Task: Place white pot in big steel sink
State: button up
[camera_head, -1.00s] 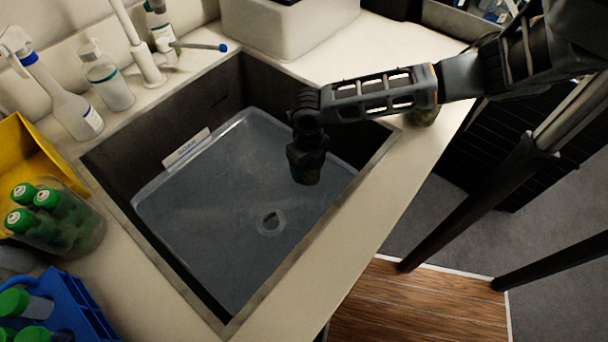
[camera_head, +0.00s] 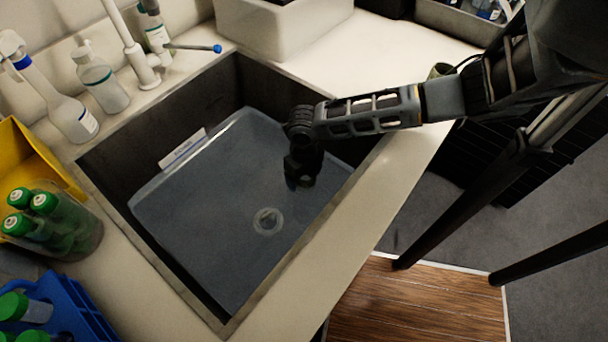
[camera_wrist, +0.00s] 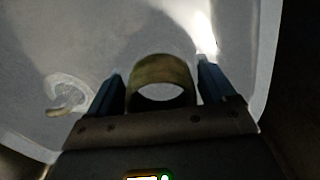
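The big steel sink (camera_head: 228,160) is set in the counter in the head view, with grey walls and a round drain. My gripper (camera_head: 299,178) is over its right part, pointing down. The wrist view shows my gripper (camera_wrist: 160,78) with its two blue fingers apart and a small round pot (camera_wrist: 160,66) between them. The pot looks olive-brown in this light, with a paler centre. The fingers lie close against both its sides. The pot cannot be made out in the head view. The sink floor and drain show beyond it in the wrist view.
A faucet (camera_head: 143,65) and spray bottles (camera_head: 68,112) stand behind the sink. A jar of green-capped tubes (camera_head: 62,228), a yellow bin (camera_head: 30,160) and a blue rack (camera_head: 68,300) stand at left. A white bin (camera_head: 285,32) is behind. The sink floor around my gripper is clear.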

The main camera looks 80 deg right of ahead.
jog(key=shift+o, duration=0.7)
jog(key=shift+r, duration=0.25)
notch_tip(320, 180, up, 12)
jog(key=shift+b, duration=0.4)
jog(key=shift+f, duration=0.1)
